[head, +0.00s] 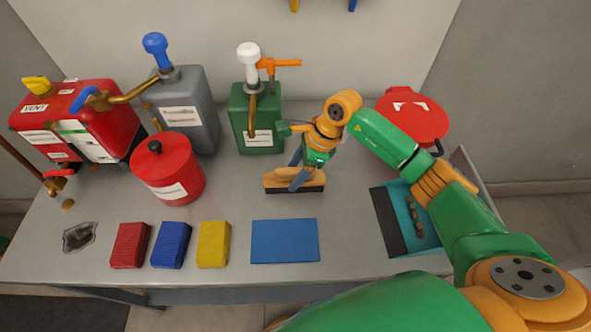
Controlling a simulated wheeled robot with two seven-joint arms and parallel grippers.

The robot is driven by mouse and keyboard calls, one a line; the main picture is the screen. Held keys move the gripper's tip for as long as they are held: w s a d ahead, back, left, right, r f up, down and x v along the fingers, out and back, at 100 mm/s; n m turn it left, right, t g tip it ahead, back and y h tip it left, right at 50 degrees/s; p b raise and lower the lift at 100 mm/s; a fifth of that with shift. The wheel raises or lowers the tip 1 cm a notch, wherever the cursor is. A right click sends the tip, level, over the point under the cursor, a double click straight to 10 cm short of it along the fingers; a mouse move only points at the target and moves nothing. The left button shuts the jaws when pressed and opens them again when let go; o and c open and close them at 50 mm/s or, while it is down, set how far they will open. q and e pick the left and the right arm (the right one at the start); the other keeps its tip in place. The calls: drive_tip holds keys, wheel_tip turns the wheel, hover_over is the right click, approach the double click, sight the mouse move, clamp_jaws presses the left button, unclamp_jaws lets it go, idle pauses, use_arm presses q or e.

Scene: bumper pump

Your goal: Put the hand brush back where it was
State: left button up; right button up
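The hand brush (278,182) has a tan wooden body and dark bristles along its lower edge. It is in the middle of the bench, behind the blue mat (284,241). My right gripper (298,178) comes down over the brush from the upper right, with its grey-blue fingers closed about the brush's top. The bristles point down, and I cannot tell whether they touch the bench or hang just above it. My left gripper is out of view.
A green can (245,120) with a pump, a grey can (190,118) and a red lidded pot (170,180) stand behind and left. Red, blue and yellow blocks (214,244) line the front. A teal tray (422,226) and red round container (425,120) are right.

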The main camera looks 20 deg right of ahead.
drive_tip(key=shift+o, duration=0.5)
drive_tip(key=shift+r, duration=0.2)
drive_tip(key=b+v, duration=0.2)
drive_tip(key=v, duration=1)
